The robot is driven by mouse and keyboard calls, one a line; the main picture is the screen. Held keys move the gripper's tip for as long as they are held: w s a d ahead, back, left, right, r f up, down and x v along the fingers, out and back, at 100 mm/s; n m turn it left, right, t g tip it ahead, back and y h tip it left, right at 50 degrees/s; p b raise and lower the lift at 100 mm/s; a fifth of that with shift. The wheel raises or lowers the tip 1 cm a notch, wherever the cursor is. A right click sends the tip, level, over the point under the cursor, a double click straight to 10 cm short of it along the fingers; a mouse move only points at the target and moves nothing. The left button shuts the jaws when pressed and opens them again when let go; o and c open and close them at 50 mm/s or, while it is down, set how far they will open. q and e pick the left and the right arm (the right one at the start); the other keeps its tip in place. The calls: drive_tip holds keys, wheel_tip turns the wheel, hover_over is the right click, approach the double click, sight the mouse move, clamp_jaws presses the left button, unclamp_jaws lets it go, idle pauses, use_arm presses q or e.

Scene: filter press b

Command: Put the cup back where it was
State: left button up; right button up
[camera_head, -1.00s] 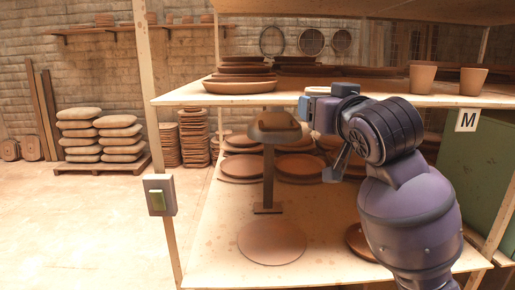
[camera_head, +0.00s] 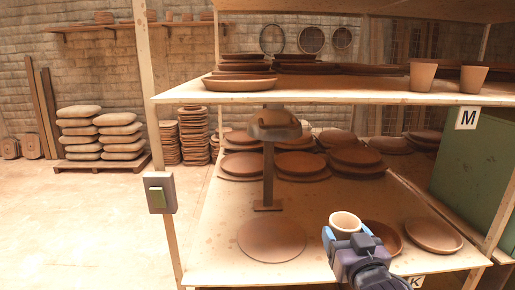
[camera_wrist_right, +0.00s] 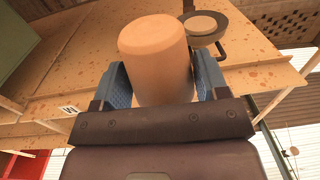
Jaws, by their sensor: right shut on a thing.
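The cup (camera_head: 345,220) is pale terracotta and shows at the lower right of the head view, over the front part of the lower shelf. My right gripper (camera_head: 347,238) is shut on it, with a blue finger on each side. In the right wrist view the cup (camera_wrist_right: 155,55) fills the middle, between the two blue fingers of my right gripper (camera_wrist_right: 160,85). I cannot tell whether the cup touches the shelf. My left gripper is not in view.
The lower shelf (camera_head: 225,262) holds a flat round disc (camera_head: 271,240), a post with a brown head (camera_head: 274,125) and stacked plates. A brown plate (camera_head: 385,238) and another plate (camera_head: 433,235) lie right of the cup. Two similar cups stand on the upper shelf (camera_head: 330,93).

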drive_tip(key=s+d+f, duration=0.1)
drive_tip(key=s+f, duration=0.1)
drive_tip(key=f, duration=0.3)
drive_tip(key=s+d+f+h, duration=0.1)
drive_tip(key=s+f, duration=0.2)
drive_tip(key=f, duration=0.3)
drive_tip(key=shift+s+d+m, duration=0.3)
drive_tip(key=shift+d+m, duration=0.1)
drive_tip(key=shift+a+r, duration=0.1)
